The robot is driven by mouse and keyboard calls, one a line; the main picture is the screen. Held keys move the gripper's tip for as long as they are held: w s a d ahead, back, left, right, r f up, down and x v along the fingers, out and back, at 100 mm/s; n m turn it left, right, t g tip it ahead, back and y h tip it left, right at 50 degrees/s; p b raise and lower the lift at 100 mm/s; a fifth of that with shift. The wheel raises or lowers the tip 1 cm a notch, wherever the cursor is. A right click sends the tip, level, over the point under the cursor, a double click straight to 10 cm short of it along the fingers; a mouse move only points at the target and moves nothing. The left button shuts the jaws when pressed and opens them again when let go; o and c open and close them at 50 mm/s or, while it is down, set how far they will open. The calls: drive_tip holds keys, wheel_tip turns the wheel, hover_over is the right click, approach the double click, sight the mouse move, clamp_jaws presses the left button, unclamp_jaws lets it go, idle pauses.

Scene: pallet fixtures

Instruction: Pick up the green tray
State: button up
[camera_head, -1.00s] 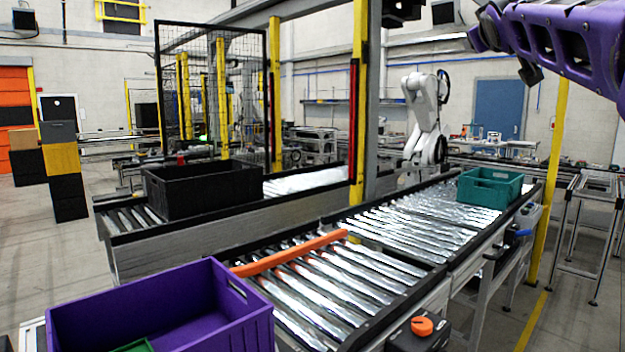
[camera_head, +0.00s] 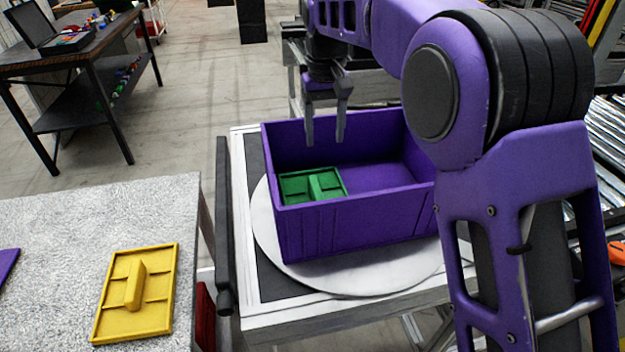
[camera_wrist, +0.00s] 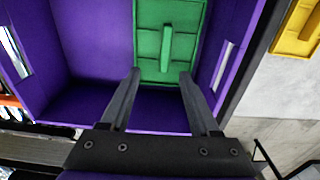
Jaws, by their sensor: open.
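The green tray (camera_head: 313,185) lies inside the purple crate (camera_head: 350,218), at its left end in the head view. The tray has a raised bar handle along its middle. My gripper (camera_head: 325,140) points down over the crate, above and toward the back of the tray, with its fingers apart and empty. In the wrist view the green tray (camera_wrist: 168,45) shows ahead of and between the two open fingertips (camera_wrist: 160,75), with its handle visible. The fingers do not appear to touch the tray.
The crate stands on a round white plate (camera_head: 265,240) on a stand. A grey table (camera_head: 50,240) at the left holds a yellow tray (camera_head: 137,292) and part of a purple item (camera_head: 7,262). Crate walls surround the green tray. A dark workbench (camera_head: 75,60) stands farther back.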

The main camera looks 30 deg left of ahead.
approach(318, 194)
drive_tip(key=f, duration=0.5)
drive_tip(key=shift+w+d, duration=0.25)
drive_tip(key=shift+a+f, duration=0.15)
drive_tip(key=shift+f, duration=1.35)
drive_tip(key=shift+a+f, duration=0.1)
drive_tip(key=shift+f, duration=1.4)
drive_tip(key=shift+c, duration=0.3)
clamp_jaws()
